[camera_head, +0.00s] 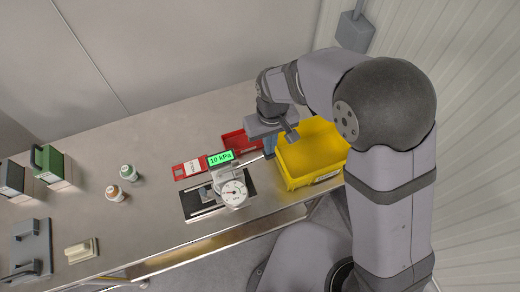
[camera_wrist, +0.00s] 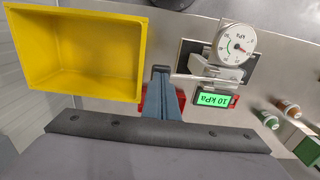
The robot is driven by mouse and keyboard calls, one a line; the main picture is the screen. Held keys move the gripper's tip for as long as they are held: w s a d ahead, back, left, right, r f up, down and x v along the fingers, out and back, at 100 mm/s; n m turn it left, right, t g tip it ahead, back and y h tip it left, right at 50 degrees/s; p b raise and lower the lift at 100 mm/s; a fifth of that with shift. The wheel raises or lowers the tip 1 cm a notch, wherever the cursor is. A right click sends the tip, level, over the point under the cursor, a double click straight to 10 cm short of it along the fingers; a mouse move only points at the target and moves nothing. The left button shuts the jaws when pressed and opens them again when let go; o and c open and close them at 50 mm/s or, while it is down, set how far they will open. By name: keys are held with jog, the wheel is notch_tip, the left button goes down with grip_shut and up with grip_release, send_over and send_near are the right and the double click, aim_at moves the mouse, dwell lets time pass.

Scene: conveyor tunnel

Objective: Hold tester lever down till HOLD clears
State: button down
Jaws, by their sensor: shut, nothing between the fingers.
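The tester stands on a dark base plate (camera_head: 235,189) on the bench, with a round white dial gauge (camera_head: 234,193). The gauge also shows in the wrist view (camera_wrist: 237,44). Its green display (camera_head: 220,158) reads 10 kPa; no HOLD text shows on it. The thin pale lever (camera_wrist: 190,77) reaches from the tester toward my fingertips. My gripper (camera_head: 269,152) is shut and empty, pointing down between tester and yellow bin. In the wrist view the fingertips (camera_wrist: 161,71) are at the lever's end; I cannot tell whether they touch it.
The yellow bin (camera_head: 315,178) stands close right of my gripper, empty. A red tray (camera_head: 232,139) lies behind the tester, partly hidden. Two small bottles (camera_head: 129,173), a green box (camera_head: 52,166), a grey fixture (camera_head: 32,240) and a cream block (camera_head: 82,250) stand left.

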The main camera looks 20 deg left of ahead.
jog(key=shift+s+a+r+p, duration=0.1)
jog(key=shift+a+r+p, duration=0.05)
jog(key=shift+r+p, duration=0.9)
jog(key=shift+r, duration=0.3)
notch_tip(320, 180, up, 5)
jog(key=p, duration=0.4)
jog(key=shift+f, duration=0.1)
